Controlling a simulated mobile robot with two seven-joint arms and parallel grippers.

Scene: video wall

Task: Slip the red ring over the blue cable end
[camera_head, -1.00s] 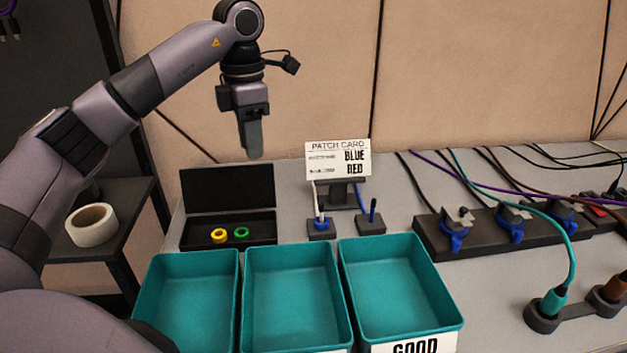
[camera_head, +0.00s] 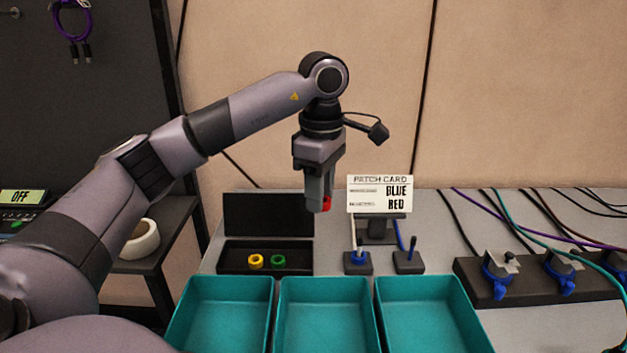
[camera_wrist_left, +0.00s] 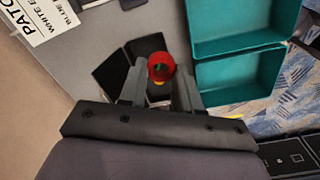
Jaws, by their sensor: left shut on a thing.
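My left gripper (camera_head: 321,205) is shut on the red ring (camera_head: 327,203), high above the table between the ring case and the card. In the left wrist view the red ring (camera_wrist_left: 160,67) sits between the fingertips with its opening visible. The blue cable end (camera_head: 412,243) stands upright in a small dark holder (camera_head: 408,264) on the table, below and to the right of the gripper, apart from the ring. A white cable end (camera_head: 359,238) stands in the holder to its left, with a blue ring (camera_head: 357,258) at its base. My right gripper is not in view.
The open black case (camera_head: 232,268) holds a yellow ring (camera_head: 256,261) and a green ring (camera_head: 278,261). A patch card (camera_head: 380,193) stands behind the holders. Teal bins (camera_head: 222,281) line the front. A dark connector strip (camera_head: 520,282) with cables lies right.

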